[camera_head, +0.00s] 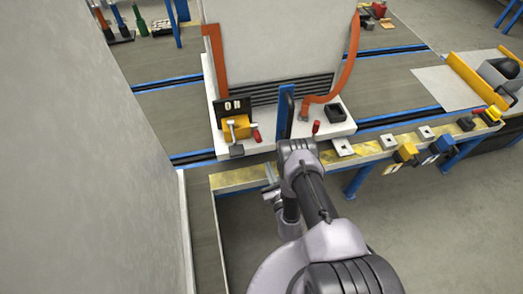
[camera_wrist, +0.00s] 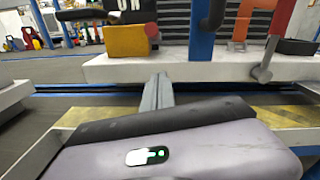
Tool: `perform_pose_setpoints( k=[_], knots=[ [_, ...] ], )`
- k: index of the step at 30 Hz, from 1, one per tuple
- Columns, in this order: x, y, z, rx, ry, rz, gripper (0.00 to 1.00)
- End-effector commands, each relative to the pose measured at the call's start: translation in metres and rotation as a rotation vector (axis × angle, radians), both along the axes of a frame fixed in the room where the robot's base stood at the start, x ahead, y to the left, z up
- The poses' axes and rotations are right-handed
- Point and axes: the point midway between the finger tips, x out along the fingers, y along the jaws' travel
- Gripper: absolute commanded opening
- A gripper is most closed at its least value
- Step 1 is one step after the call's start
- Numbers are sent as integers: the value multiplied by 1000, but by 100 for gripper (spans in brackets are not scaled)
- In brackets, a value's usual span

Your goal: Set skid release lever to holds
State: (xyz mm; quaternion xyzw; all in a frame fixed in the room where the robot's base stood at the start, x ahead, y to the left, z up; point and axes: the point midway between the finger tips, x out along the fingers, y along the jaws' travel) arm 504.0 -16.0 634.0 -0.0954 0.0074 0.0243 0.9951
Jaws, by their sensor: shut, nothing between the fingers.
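The white skid (camera_head: 265,143) carries a tall pale cabinet. At its left front sits a yellow block (camera_head: 237,128) with a small red-tipped lever (camera_head: 256,134) on its right. Another red-handled lever (camera_head: 316,127) stands upright near the skid's right front. I cannot tell which one is the skid release lever. In the wrist view my gripper (camera_wrist: 160,80) is shut, empty, and points at the white front edge, below and right of the yellow block (camera_wrist: 126,40).
A blue post (camera_head: 285,111) rises from the skid's front. An orange hose (camera_head: 346,62) comes down beside it, near a black box (camera_head: 335,113). A yellow-marked rail (camera_head: 375,151) with several blocks runs right. A grey wall (camera_head: 75,150) closes the left.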

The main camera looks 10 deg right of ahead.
Motion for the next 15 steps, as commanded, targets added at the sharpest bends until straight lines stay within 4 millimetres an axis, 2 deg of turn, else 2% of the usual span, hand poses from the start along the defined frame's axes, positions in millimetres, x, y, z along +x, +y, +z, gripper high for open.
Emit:
perform_pose_setpoints(
  k=[1, 9, 12, 15],
  knots=[
    [11, 1, -6, -2, -5, 1, 0],
    [70, 4, -6, -1, -3, 1, 0],
    [74, 7, 15, 2, -1, 0, 0],
    [76, 9, 27, 2, -1, 0, 0]
  ],
)
